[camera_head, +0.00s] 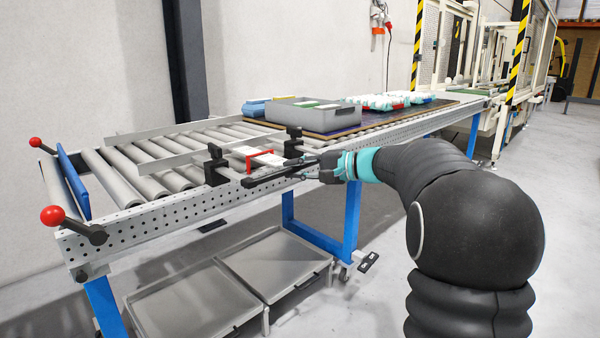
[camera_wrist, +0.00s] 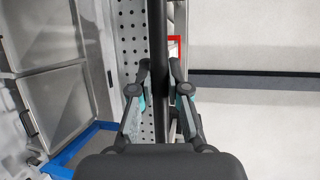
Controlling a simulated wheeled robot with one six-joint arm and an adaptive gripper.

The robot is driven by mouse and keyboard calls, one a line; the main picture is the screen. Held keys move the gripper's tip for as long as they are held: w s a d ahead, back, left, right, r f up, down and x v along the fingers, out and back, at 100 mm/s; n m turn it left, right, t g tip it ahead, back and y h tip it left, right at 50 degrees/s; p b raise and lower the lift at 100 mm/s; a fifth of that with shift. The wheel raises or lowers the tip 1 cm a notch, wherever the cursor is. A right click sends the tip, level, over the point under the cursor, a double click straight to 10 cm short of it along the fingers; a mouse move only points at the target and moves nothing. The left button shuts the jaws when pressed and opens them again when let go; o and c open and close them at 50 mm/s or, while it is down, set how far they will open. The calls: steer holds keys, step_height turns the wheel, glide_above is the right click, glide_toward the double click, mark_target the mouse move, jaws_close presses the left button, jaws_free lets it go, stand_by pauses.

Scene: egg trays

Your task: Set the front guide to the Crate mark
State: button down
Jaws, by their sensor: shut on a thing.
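The front guide is a pale rail (camera_head: 180,160) lying along the rollers, with black clamp blocks (camera_head: 215,166) at the conveyor's near edge. A black bar (camera_head: 262,179) runs along the near side by these blocks. My gripper (camera_head: 303,167) is shut on this bar, which passes between its fingers in the wrist view (camera_wrist: 160,30). A red frame (camera_head: 247,157) sits around part of a white label strip (camera_head: 268,158) between the blocks. Its red edge also shows in the wrist view (camera_wrist: 175,39). The lettering is too small to read, so I cannot tell which mark is framed.
A grey crate (camera_head: 308,115) stands on the deck beyond the rollers, with egg trays (camera_head: 390,101) farther back. A red-knobbed lever (camera_head: 54,215) is at the near left end. Grey trays (camera_head: 200,303) lie below. The rollers left of the guide blocks are bare.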

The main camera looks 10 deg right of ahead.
steer(key=c, duration=1.1)
jaws_free()
steer(key=shift+c, duration=0.2)
steer(key=shift+d, duration=0.1)
steer(key=v, duration=1.1)
steer(key=shift+s+d, duration=0.2)
steer(key=shift+d, duration=0.1)
steer(key=shift+r, duration=0.1)
